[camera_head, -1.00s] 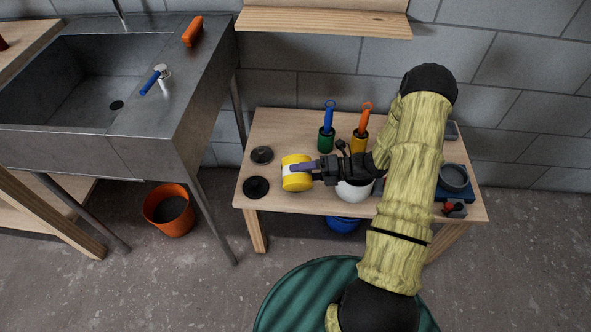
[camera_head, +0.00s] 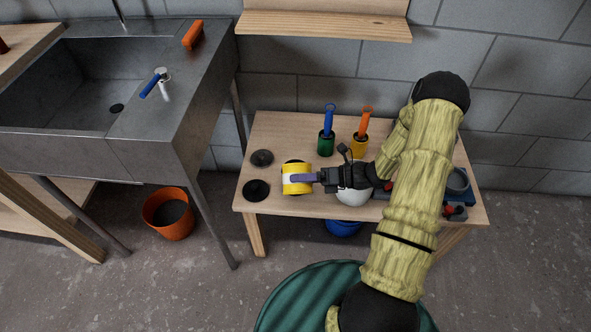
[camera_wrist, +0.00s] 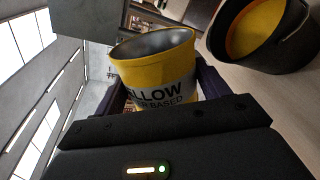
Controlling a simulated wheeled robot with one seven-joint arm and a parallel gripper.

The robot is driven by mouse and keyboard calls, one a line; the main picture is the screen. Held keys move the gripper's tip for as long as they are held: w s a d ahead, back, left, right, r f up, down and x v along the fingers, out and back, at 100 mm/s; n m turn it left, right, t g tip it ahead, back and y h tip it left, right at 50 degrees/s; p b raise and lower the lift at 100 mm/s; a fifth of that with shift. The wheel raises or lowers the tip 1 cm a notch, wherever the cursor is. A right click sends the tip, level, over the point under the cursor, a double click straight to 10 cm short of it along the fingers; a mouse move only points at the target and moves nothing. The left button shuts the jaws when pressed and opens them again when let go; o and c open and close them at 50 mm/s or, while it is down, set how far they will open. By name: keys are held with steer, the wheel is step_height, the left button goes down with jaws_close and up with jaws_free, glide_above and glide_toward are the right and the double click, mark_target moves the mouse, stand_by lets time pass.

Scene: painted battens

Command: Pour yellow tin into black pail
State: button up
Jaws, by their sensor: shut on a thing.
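The yellow tin (camera_head: 298,171) has a pale label band, and my gripper (camera_head: 303,179) is shut around it above the low wooden table. In the wrist view the tin (camera_wrist: 158,73) sits between my two fingers, tipped over onto its side. Its open mouth shows a grey inner wall, and I see no paint there. The black pail (camera_wrist: 288,48) stands on the table close to the tin's mouth side, with yellow paint (camera_wrist: 255,28) inside. In the head view the pail is mostly hidden by the tin, with only dark edges showing.
Two dark discs (camera_head: 256,190) lie on the table's left. Behind are a green pot (camera_head: 326,144) and a yellow pot (camera_head: 359,145) with handled tools. A white round vessel (camera_head: 352,197) is under my wrist. A metal sink (camera_head: 150,135) stands left, an orange bucket (camera_head: 168,213) on the floor.

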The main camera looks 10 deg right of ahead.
steer(key=shift+f+n, duration=0.2)
steer(key=shift+n, duration=0.1)
steer(key=shift+s+r+n+t, duration=0.15)
steer(key=shift+r+n+t, duration=0.2)
steer(key=shift+n, duration=0.45)
steer(key=shift+s+f+n, duration=0.2)
steer(key=shift+f+n, duration=0.3)
steer(key=s+a+f+n+t+y+b, duration=0.1)
steer(key=s+f+n+b, duration=0.3)
steer(key=f+n, duration=0.3)
steer(key=shift+s+f+t+b, duration=0.4)
steer(key=shift+f+b, duration=0.15)
steer(key=shift+b, duration=0.35)
step_height(320, 180, up, 6)
steer(key=p, duration=0.5)
steer(key=shift+p, duration=0.35)
